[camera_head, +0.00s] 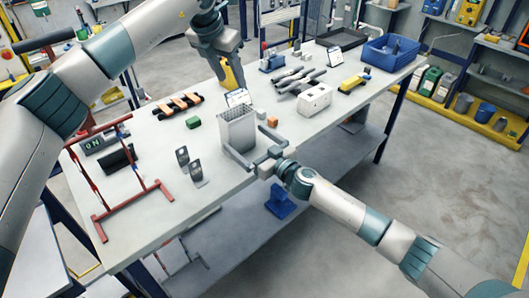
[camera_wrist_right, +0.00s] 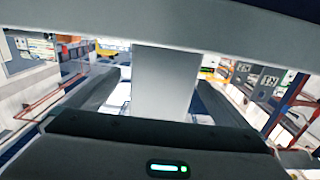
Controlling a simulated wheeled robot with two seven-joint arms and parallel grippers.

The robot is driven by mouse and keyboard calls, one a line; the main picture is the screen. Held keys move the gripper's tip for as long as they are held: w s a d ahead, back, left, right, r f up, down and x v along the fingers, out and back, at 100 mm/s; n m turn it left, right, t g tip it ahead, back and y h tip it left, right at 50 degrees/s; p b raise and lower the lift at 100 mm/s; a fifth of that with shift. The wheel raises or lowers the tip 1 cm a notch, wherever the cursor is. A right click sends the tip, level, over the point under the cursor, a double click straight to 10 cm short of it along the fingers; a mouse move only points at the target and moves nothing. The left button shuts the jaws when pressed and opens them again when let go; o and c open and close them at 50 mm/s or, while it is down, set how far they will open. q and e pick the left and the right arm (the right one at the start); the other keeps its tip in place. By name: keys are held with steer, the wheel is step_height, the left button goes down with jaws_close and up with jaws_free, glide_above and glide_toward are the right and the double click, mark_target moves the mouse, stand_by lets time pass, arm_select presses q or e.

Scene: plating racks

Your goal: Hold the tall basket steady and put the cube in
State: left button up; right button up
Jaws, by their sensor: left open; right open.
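The tall basket (camera_head: 238,132) is a grey, open-topped box standing upright near the table's front edge. My right gripper (camera_head: 243,138) is open, with one finger on each side of the basket; I cannot tell whether they touch it. In the right wrist view the basket's plain wall (camera_wrist_right: 165,85) stands between the two dark fingers (camera_wrist_right: 158,100). A small orange cube (camera_head: 272,122) lies on the table just right of the basket. A green block (camera_head: 193,122) lies to its left. My left gripper (camera_head: 229,72) is open and points down, above and behind the basket.
A tablet stand (camera_head: 238,97) and a yellow item (camera_head: 230,78) are behind the basket. A white box (camera_head: 314,100) and a blue bin (camera_head: 390,54) are right.

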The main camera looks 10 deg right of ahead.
steer(key=v, duration=0.7)
steer(key=shift+s+d, duration=0.2)
steer(key=shift+d, duration=0.05)
steer(key=shift+f, duration=0.15)
